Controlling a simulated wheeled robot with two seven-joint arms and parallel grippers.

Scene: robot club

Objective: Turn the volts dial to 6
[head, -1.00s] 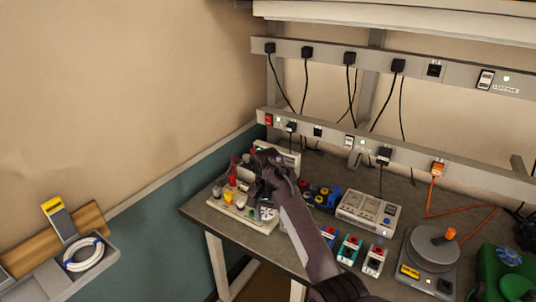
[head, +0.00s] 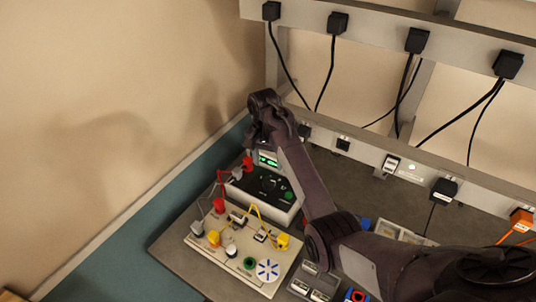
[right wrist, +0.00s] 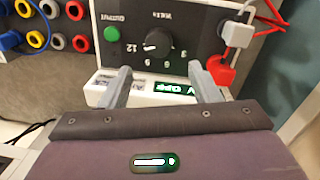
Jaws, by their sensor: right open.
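The volts dial is a black knob (right wrist: 158,43) on the dark front panel of a pale power supply. In the right wrist view the panel appears upside down, with printed numbers around the knob; its pointer seems to lie on the 12 side, but this is hard to read. The dial also shows in the head view (head: 268,184). My right gripper (right wrist: 163,84) is open and empty, its fingers apart in front of the panel and not around the knob. In the head view the right gripper (head: 268,122) is above the supply. My left gripper is out of view.
A green output button (right wrist: 112,34) sits beside the dial, and a lit green display (right wrist: 178,88) lies between the fingers. A red plug (right wrist: 222,70) and a grey plug (right wrist: 237,34) are close to one finger. A circuit board (head: 205,246) stands in front of the supply.

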